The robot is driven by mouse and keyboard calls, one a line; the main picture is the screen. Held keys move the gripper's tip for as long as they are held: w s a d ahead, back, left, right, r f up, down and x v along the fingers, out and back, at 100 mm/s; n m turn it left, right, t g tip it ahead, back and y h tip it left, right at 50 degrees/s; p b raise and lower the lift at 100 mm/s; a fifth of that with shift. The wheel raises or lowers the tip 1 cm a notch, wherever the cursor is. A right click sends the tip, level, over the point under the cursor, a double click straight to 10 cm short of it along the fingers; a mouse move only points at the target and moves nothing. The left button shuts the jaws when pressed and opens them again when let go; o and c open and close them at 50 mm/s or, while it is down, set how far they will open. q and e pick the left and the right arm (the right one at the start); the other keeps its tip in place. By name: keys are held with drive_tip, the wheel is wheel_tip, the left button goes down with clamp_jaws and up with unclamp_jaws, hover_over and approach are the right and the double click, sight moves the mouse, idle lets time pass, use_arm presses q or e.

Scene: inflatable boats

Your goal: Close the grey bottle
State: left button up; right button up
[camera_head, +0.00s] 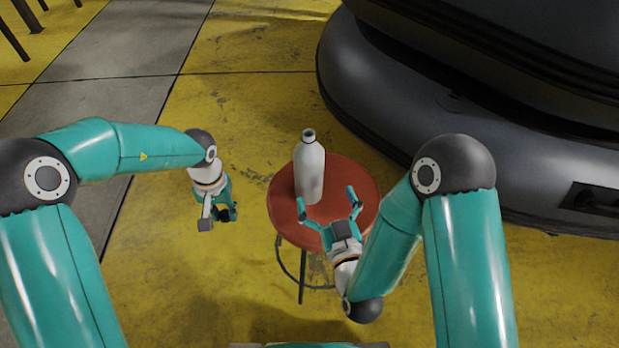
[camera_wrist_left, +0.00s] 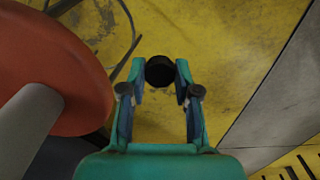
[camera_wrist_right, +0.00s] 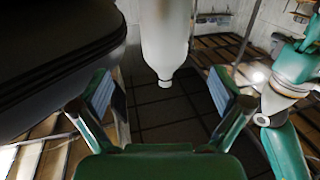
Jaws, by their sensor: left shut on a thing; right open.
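The grey bottle (camera_head: 309,170) stands upright on a red round stool (camera_head: 352,172). Its neck is dark-rimmed and shows no cap on it. In the right wrist view the bottle (camera_wrist_right: 165,40) appears upside down, beyond and between the fingers. My right gripper (camera_head: 327,202) is open and empty, on the near side of the bottle, its fingers pointing towards it. My left gripper (camera_head: 226,213) is left of the stool, shut on a black cap (camera_wrist_left: 159,71). The cap sits between its fingertips over the floor, apart from the bottle. Part of the bottle shows in the left wrist view (camera_wrist_left: 25,122).
A large dark inflatable boat (camera_head: 400,110) lies behind and right of the stool. The yellow floor (camera_head: 240,110) is clear around the stool's left side. The stool's thin legs and ring (camera_head: 301,285) show below its seat.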

sight(316, 172)
drive_tip(key=shift+b+x, duration=1.55)
drive_tip(key=shift+b, duration=1.35)
drive_tip(key=shift+w+a+p, duration=0.2)
drive_tip(key=shift+w+p, duration=0.2)
drive_tip(key=shift+w, duration=0.25)
drive_tip(key=shift+w+a, duration=0.1)
drive_tip(key=shift+w, duration=0.3)
drive_tip(key=shift+a+x, duration=0.15)
drive_tip(key=shift+x, duration=1.15)
drive_tip(key=shift+a+x, duration=0.2)
drive_tip(key=shift+x, duration=1.15)
drive_tip(key=shift+s+r, duration=0.15)
drive_tip(key=c, duration=1.3)
drive_tip(key=shift+o, duration=0.2)
drive_tip(key=shift+r, duration=0.2)
